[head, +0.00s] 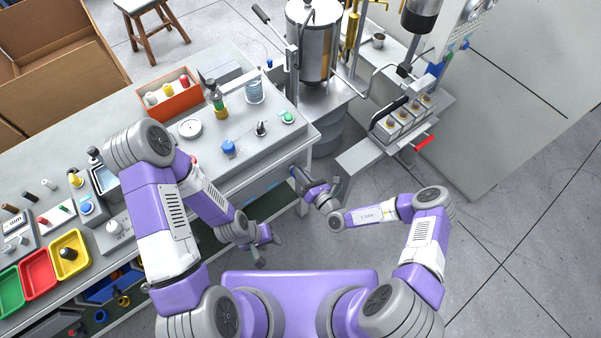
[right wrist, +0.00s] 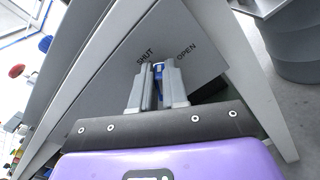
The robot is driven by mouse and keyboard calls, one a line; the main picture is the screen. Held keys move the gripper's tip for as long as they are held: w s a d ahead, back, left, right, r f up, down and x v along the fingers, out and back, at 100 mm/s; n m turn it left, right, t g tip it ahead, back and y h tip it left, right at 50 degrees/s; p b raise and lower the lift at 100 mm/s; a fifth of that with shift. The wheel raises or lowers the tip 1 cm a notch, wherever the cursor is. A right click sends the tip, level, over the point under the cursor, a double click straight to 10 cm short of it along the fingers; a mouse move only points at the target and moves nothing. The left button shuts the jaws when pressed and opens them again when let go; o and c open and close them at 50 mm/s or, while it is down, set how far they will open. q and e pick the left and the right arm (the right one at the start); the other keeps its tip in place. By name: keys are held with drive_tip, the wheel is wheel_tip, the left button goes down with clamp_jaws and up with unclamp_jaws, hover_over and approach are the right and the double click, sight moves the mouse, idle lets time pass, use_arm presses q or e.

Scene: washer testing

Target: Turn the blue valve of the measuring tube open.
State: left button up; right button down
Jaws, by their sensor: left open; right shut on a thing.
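In the right wrist view my right gripper (right wrist: 158,90) is shut on the blue valve (right wrist: 159,70), whose blue handle shows between the fingers. The valve is in front of a grey panel (right wrist: 112,82) printed with SHUT on the left and OPEN on the right. The fingers hide most of the handle, and its tip points up between the two words. In the head view my right gripper (head: 305,183) is at the bench's right end, by its front corner. My left gripper (head: 262,248) is open and empty, low in front of the bench. I cannot make out the measuring tube.
The bench (head: 306,135) holds bottles, an orange box (head: 168,98) and coloured trays (head: 69,252). A steel tank (head: 313,40) stands behind its right end. A machine with a red handle (head: 424,143) is to the right. The floor at the right is clear.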

drive_tip(key=m, duration=0.3)
drive_tip(key=f+m, duration=0.1)
drive_tip(key=m, duration=0.7)
drive_tip(key=shift+w+d+f+b, duration=0.15)
drive_tip(key=shift+d+b, duration=0.1)
drive_tip(key=shift+b, duration=0.05)
idle(0.4)
drive_tip(key=c, duration=1.1)
unclamp_jaws()
drive_tip(key=shift+c, duration=0.2)
drive_tip(key=p+v, duration=0.1)
drive_tip(key=v, duration=0.6)
drive_tip(key=shift+s, duration=0.25)
drive_tip(key=shift+d, duration=0.15)
